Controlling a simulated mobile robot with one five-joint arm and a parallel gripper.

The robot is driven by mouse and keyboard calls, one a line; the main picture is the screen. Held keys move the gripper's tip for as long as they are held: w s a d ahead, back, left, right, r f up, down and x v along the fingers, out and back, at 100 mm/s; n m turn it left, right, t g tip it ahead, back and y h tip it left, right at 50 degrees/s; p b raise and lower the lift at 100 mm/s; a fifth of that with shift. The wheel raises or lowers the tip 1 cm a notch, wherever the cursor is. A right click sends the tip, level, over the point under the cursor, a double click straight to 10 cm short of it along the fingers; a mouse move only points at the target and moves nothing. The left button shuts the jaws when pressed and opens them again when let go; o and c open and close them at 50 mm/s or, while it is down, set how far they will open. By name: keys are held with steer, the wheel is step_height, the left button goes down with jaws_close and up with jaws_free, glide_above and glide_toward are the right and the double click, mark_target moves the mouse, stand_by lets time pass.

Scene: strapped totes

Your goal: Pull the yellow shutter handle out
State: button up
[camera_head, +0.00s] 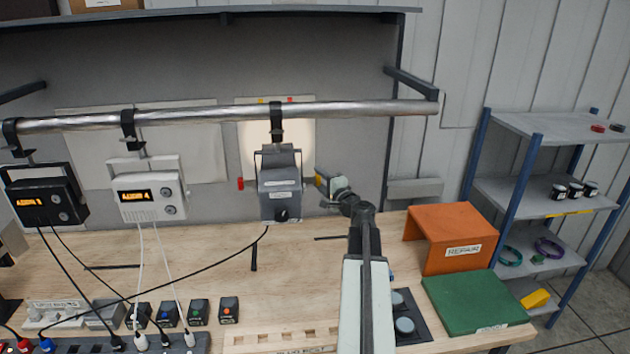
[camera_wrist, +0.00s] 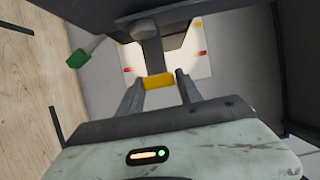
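The grey lamp-like housing (camera_head: 280,182) hangs from the metal rail, with the yellow shutter handle (camera_head: 320,183) sticking out on its right side. My gripper (camera_head: 328,187) is at this handle, to the right of the housing. In the wrist view the yellow handle (camera_wrist: 158,81) lies between the tips of my two gripper fingers (camera_wrist: 160,84). The fingers stand apart on either side of it and nearly fill the gap. I cannot tell whether they press on it. A red handle (camera_head: 240,183) sticks out on the housing's left side. A green-ended lever (camera_wrist: 76,60) shows in the wrist view.
The metal rail (camera_head: 350,108) runs above the bench and also carries a black box (camera_head: 45,200) and a white box (camera_head: 148,192). An orange stand (camera_head: 455,225) and a green box (camera_head: 478,302) sit at the right. Cables cross the bench's left part.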

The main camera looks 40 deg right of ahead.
steer(key=shift+o, duration=0.9)
steer(key=shift+s+d, duration=0.1)
steer(key=shift+d, duration=0.05)
steer(key=shift+a, duration=0.25)
steer(key=v, duration=0.7)
steer(key=shift+s, duration=0.3)
steer(key=shift+a, duration=0.1)
